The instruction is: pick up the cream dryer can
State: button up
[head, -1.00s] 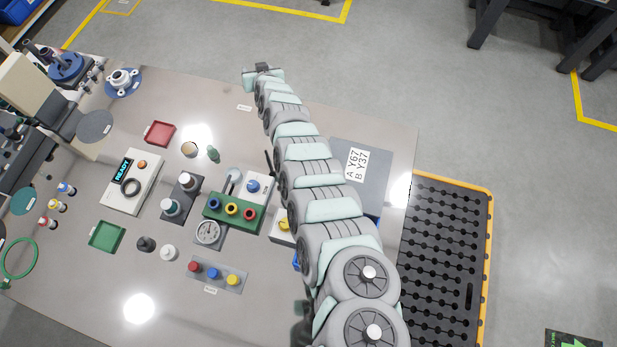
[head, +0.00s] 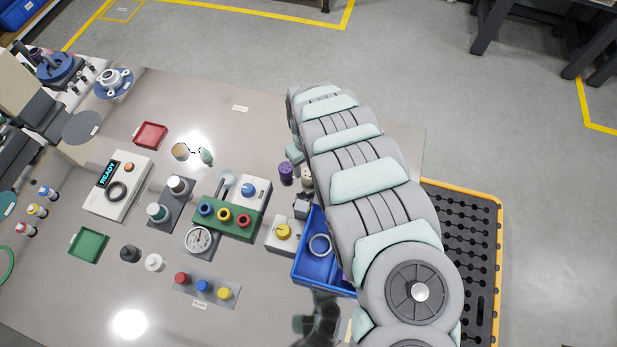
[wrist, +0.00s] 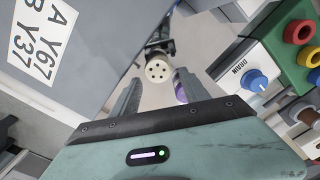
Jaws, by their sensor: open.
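The cream dryer can (wrist: 157,71) shows in the wrist view as a round cream end with several small dark holes, ahead of my gripper (wrist: 158,82). The jaws are open with nothing between them, and the can's end appears between and beyond the fingertips. In the head view a small cream thing, likely the same can (head: 307,176), stands beside a purple can (head: 286,172), partly covered by my arm. The purple can also shows by the right finger in the wrist view (wrist: 181,93). My gripper is mostly hidden by my arm in the head view.
A box with a blue knob marked DRAIN (wrist: 230,72) and a green block with coloured ports (wrist: 298,60) stand close on the right. A grey labelled panel (wrist: 85,65) lies to the left. A blue bin (head: 312,268) holding a ring is near my arm.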

aim_at(308, 173)
jog(key=shift+w+d+f+b, duration=0.1)
jog(key=shift+f+b, duration=0.2)
jog(key=shift+f, duration=1.35)
jog(key=shift+d+f+b, duration=0.1)
jog(key=shift+f+b, duration=0.2)
jog(key=shift+f, duration=1.35)
grip_shut()
